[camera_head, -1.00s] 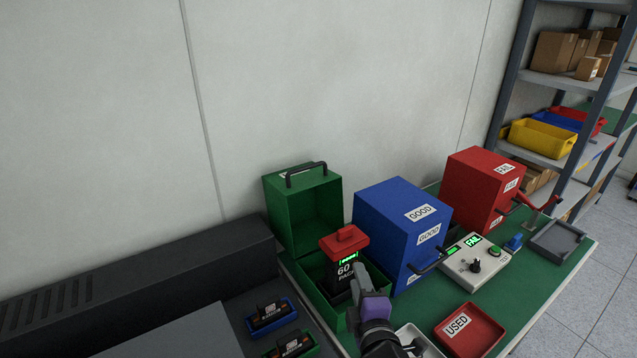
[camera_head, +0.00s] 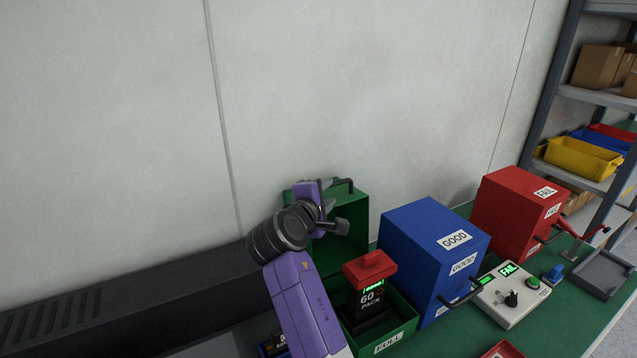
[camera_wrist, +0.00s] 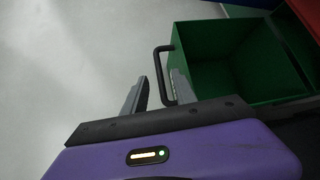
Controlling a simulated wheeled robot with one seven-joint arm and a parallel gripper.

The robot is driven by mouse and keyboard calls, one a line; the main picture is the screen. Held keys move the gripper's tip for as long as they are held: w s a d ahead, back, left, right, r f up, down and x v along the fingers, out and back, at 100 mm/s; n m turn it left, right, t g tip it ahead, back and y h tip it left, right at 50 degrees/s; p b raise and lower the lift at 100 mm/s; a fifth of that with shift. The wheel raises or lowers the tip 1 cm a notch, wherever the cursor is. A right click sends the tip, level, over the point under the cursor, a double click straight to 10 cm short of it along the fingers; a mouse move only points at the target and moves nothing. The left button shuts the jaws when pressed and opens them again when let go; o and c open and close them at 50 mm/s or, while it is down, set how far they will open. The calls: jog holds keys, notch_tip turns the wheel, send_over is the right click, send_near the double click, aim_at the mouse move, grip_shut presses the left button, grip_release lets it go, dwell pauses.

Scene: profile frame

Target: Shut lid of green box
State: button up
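The green box (camera_head: 406,331) stands open on the green bench, with a FULL label on its front wall. Its deep green lid (camera_head: 353,222) stands raised at the back near the wall. A black handle (camera_head: 347,184) is on the lid's outer side. A red-capped "60 pack" (camera_head: 370,290) stands in the box. My gripper (camera_head: 330,190) is at the lid's upper left, partly hiding lid and handle. In the wrist view, the handle (camera_wrist: 160,75) shows between the two spread fingers (camera_wrist: 157,90), beside the green lid (camera_wrist: 235,60). I cannot tell whether either finger touches it.
A blue GOOD box (camera_head: 410,235) stands close to the right of the green box. A red FAIL box (camera_head: 505,205) and a tester (camera_head: 515,297) stand farther right. A dark ledge (camera_head: 120,290) runs along the wall at left.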

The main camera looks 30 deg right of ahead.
aim_at(333, 186)
jog(key=shift+w+d, duration=0.1)
jog(key=shift+w, duration=0.45)
jog(key=p+x, duration=0.1)
jog(key=x, duration=0.5)
jog(key=shift+w+d+f, duration=0.15)
jog(key=shift+w+d, duration=0.05)
jog(key=shift+w, duration=0.1)
grip_shut()
jog(key=shift+f, duration=0.1)
dwell(0.7)
